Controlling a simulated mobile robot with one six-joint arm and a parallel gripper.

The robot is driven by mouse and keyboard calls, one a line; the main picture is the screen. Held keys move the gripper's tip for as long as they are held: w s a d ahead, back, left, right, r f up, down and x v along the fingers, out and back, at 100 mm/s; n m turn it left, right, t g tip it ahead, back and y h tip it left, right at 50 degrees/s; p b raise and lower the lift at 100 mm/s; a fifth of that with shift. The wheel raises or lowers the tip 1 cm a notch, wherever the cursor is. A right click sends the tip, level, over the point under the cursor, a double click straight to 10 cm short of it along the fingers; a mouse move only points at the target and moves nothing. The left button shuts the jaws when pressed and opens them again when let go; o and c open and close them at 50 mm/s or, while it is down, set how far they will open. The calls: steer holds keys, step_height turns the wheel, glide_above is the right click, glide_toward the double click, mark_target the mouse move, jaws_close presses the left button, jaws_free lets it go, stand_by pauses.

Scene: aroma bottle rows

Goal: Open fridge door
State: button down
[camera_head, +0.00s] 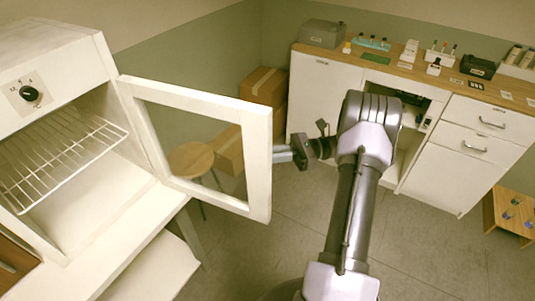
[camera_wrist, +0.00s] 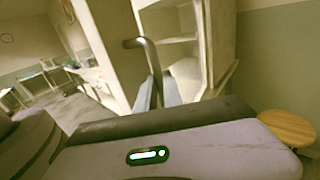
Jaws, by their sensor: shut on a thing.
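The fridge (camera_head: 62,70) is a white cabinet at the left with a black dial on its front. Its white framed door (camera_head: 259,165), with a clear pane, stands wide open, swung out to the right. The open inside shows a wire rack (camera_head: 62,160). My gripper (camera_head: 278,155) is at the door's outer edge. In the wrist view, my gripper's fingers (camera_wrist: 156,95) are shut on the dark door handle (camera_wrist: 150,52), which rises above them. The exact contact is partly hidden in the head view.
A round wooden stool (camera_head: 190,160) shows through the door pane. Cardboard boxes (camera_head: 265,85) stand behind the door. A white counter with a wooden top (camera_head: 400,70) holds bottles and boxes at the back right. Grey floor (camera_head: 430,245) is free at the right.

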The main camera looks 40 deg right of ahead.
stand_by(0.3)
steer(key=c, duration=1.5)
jaws_free()
steer(key=shift+w+a, duration=0.1)
steer(key=shift+w, duration=0.05)
